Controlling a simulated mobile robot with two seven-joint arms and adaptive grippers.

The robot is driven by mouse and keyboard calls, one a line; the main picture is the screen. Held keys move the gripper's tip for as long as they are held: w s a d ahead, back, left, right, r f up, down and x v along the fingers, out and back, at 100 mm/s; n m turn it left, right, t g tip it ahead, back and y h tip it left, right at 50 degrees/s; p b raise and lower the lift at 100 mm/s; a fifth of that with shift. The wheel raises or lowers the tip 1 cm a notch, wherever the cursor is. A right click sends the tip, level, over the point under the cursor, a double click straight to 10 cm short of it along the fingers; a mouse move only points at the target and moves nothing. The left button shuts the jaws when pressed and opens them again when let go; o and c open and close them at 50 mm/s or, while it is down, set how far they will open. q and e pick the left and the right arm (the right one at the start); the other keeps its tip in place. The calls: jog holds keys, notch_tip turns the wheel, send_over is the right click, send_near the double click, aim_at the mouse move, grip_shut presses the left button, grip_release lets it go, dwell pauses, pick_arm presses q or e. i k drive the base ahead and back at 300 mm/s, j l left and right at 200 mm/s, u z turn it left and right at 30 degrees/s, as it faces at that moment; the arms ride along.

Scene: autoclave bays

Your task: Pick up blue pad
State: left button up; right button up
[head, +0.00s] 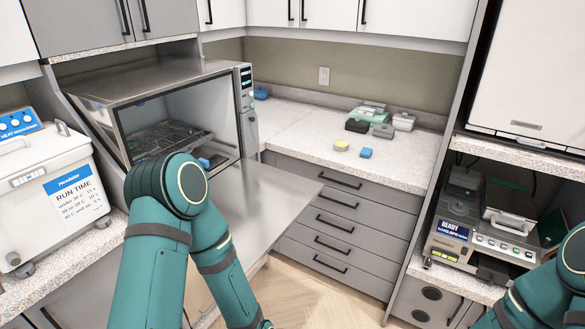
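A small blue pad (365,153) lies on the speckled counter (400,165) near its front edge, just right of a round yellow pad (341,146). Another small blue item (204,162) sits at the mouth of the open steel autoclave (160,95), partly behind my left arm. A third blue object (262,93) is at the back of the counter, beside the autoclave. My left arm is bent in front of the autoclave, and its gripper is out of view. Only part of my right arm shows at the lower right, and its gripper is out of view.
The autoclave's lowered door (270,200) juts out before the grey drawers (335,215). Several grey, black and green items (375,112) stand at the counter's back. A white bath (50,195) stands at left, a sealing device (480,235) at right.

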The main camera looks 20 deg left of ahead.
aim_at(366, 152)
jog(key=i+z, duration=0.1)
jog(key=z, duration=0.35)
jog(key=i+z, duration=0.1)
jog(key=z, duration=0.35)
jog(key=i+j+z, duration=0.55)
jog(key=j, duration=0.3)
